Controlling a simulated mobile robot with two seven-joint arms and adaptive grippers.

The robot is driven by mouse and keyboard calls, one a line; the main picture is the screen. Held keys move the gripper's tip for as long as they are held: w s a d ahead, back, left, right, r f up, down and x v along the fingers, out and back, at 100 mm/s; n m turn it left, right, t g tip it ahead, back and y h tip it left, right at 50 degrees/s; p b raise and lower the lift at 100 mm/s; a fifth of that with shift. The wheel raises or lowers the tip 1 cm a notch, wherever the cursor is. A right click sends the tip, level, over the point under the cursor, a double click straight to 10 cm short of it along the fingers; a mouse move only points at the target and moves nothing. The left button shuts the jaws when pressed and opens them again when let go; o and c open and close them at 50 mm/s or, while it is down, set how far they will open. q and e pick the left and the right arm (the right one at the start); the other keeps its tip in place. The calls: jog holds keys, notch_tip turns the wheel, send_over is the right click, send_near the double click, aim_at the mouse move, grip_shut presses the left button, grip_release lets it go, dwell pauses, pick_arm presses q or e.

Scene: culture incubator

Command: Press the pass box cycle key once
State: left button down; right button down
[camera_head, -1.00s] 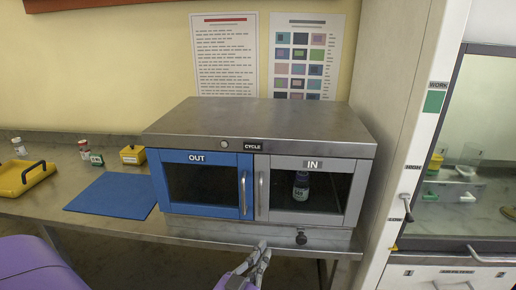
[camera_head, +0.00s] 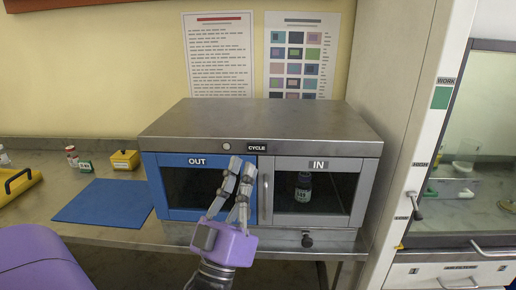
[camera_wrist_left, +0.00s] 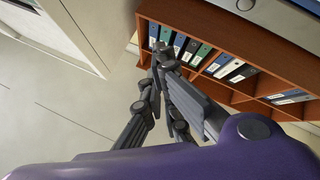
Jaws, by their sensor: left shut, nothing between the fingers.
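The pass box (camera_head: 290,122) is a steel cabinet on the bench, with a blue OUT door (camera_head: 158,190) and a grey IN door (camera_head: 345,165), both closed. The cycle key (camera_head: 227,146) is a small round pale button on the front strip, just left of the black CYCLE label (camera_head: 257,148). My left gripper (camera_head: 242,165) is shut and empty in front of the OUT door, its fingertips pointing up, a little below and right of the key. Contact with the key is not visible. It also shows in the left wrist view (camera_wrist_left: 158,50). My right gripper is not in view.
A bottle (camera_head: 303,188) stands behind the IN door glass. A blue mat (camera_head: 100,203), a yellow tray (camera_head: 12,188) and a yellow box (camera_head: 125,159) lie on the bench at left. A dark knob (camera_head: 307,240) sits below the IN door. A shelf of binders (camera_wrist_left: 230,70) shows in the wrist view.

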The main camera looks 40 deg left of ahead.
aim_at(248, 152)
pick_arm(q)
jog(key=shift+w+a, duration=0.1)
jog(key=shift+a, duration=0.1)
jog(key=w+a, duration=0.1)
jog(key=w, duration=0.1)
jog(key=w+a, duration=0.2)
jog(key=w, duration=0.1)
jog(key=w+a, duration=0.1)
jog(key=w, duration=0.1)
jog(key=shift+w+a, duration=0.15)
jog(key=shift+a, duration=0.1)
dwell(0.4)
dwell(0.7)
jog(key=shift+w, duration=0.1)
jog(key=shift+w+a, duration=0.15)
jog(key=shift+w, duration=0.1)
